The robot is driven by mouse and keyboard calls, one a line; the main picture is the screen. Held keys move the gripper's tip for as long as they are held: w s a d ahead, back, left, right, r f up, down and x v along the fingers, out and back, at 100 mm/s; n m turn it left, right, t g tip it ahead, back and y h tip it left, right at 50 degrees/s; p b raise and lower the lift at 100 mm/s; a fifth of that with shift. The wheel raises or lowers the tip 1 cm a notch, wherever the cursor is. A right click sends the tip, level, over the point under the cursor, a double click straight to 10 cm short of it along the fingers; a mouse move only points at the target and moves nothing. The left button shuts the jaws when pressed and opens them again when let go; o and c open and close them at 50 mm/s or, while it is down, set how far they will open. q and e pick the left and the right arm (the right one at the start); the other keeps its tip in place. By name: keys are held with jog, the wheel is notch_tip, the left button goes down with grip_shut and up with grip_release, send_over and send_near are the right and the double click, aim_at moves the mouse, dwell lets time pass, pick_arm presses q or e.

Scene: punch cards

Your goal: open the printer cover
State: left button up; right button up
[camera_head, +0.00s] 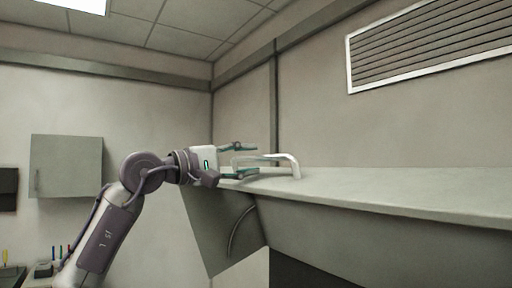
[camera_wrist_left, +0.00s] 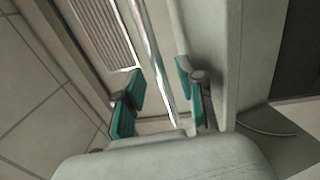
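The printer's large pale grey cover (camera_head: 390,190) fills the right of the head view, its flat top level. A pale curved handle (camera_head: 295,165) stands on its left end. In the wrist view a thin light bar (camera_wrist_left: 152,50), seemingly this handle, runs between my fingers. My left gripper (camera_head: 250,160) is at the handle, one finger above it and one low near the cover's top. Its teal-padded fingers (camera_wrist_left: 158,92) are spread, with the bar nearer one finger; contact cannot be made out. My right gripper is not in view.
A slatted vent (camera_head: 430,45) is on the wall above the printer. A grey wall cabinet (camera_head: 66,165) hangs at left, above small coloured items (camera_head: 62,252) at the lower left. The space above the cover is clear.

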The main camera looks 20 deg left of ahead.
pick_arm(q)
jog(key=shift+p+x, duration=0.4)
jog(key=shift+x, duration=0.9)
grip_shut()
jog(key=shift+a+f, duration=0.1)
